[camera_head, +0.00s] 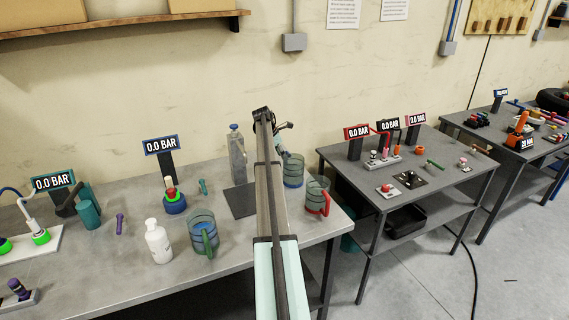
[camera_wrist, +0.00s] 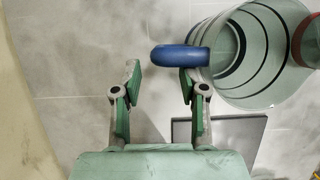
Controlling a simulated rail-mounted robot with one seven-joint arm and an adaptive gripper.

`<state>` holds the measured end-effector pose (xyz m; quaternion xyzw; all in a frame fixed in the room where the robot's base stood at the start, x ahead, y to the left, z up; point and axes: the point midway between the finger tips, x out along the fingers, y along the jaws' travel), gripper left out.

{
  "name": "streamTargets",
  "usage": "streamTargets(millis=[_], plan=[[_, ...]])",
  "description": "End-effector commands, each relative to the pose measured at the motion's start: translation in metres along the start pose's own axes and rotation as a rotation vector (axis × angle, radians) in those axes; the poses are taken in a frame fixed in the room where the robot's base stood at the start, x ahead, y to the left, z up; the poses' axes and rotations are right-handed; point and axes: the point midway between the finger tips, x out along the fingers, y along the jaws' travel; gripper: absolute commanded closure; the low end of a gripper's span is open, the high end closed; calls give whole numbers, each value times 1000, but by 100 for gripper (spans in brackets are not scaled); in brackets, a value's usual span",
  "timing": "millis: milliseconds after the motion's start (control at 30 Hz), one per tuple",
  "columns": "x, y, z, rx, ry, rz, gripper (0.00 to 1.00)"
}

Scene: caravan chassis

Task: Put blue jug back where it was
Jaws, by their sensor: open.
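The blue jug is a clear, ringed jug with a blue handle. It stands on the left grey table near the back right, and my arm partly hides it in the head view (camera_head: 293,172). In the wrist view the jug (camera_wrist: 262,62) fills the upper right, its blue handle (camera_wrist: 180,57) pointing left. My gripper (camera_wrist: 160,78) is open and empty. Its fingertips are close to the handle, which lies just ahead of and nearer the right finger. I cannot tell whether they touch. In the head view my gripper (camera_head: 281,142) is just above and behind the jug.
A red-handled jug (camera_head: 318,198) stands close to the right of the blue jug. A grey stand with a dark base plate (camera_head: 240,200) is to its left. A green-handled jug (camera_head: 202,235) and a white bottle (camera_head: 158,243) stand nearer the front.

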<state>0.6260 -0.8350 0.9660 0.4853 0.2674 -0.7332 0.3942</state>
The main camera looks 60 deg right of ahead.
Motion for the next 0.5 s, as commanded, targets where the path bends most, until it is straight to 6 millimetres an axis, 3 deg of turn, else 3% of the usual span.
streamTargets(millis=[200, 500], plan=[[-39, 1, -1, -1, -1, 2, 57], [-63, 0, 0, -1, 0, 0, 57]])
